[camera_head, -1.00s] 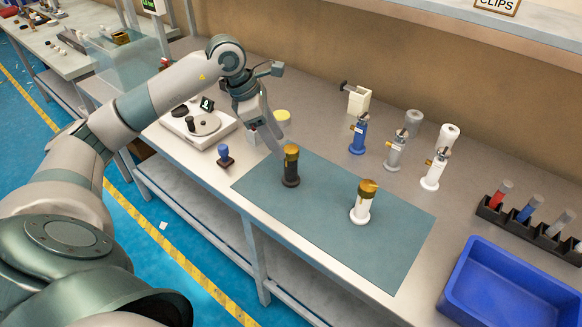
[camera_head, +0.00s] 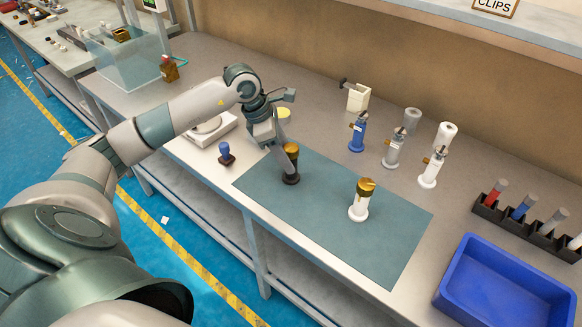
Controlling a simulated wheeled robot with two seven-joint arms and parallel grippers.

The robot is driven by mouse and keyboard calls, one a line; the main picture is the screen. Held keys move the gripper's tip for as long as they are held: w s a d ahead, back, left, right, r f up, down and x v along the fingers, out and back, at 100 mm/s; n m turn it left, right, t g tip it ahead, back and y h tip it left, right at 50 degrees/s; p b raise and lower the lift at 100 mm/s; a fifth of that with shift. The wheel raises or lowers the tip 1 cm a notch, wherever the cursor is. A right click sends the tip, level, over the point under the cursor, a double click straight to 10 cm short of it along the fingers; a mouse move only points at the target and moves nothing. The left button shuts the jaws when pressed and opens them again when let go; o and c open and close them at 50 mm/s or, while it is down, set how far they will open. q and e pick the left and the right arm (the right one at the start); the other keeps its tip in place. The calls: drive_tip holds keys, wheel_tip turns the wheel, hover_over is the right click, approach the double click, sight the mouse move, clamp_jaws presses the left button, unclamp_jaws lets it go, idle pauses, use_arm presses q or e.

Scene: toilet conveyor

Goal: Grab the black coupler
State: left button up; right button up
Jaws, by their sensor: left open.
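The black coupler (camera_head: 291,178) stands upright on the left part of the blue-grey mat (camera_head: 330,240); it has a dark base and a brass-coloured top. My left gripper (camera_head: 282,160) is open, pointing down at the coupler's left side near its upper half. A finger overlaps the coupler's left edge; I cannot tell whether it touches. A white coupler (camera_head: 359,212) with a brass top stands upright on the mat to the right. My right gripper is not in view.
Blue, grey and white fittings stand behind the mat, including a blue one (camera_head: 357,136). A blue bin (camera_head: 505,290) and a black rack (camera_head: 490,210) are at the right. A small blue-knobbed stamp (camera_head: 225,152) stands left of the mat.

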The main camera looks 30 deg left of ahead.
sight(297, 175)
use_arm(q)
drive_tip(key=shift+f+p, duration=0.3)
drive_tip(key=p+x, duration=0.1)
drive_tip(key=x, duration=0.2)
drive_tip(key=shift+w+f+p, duration=0.2)
drive_tip(key=shift+f+p, duration=0.1)
drive_tip(key=shift+f, duration=0.25)
drive_tip(key=c, duration=1.2)
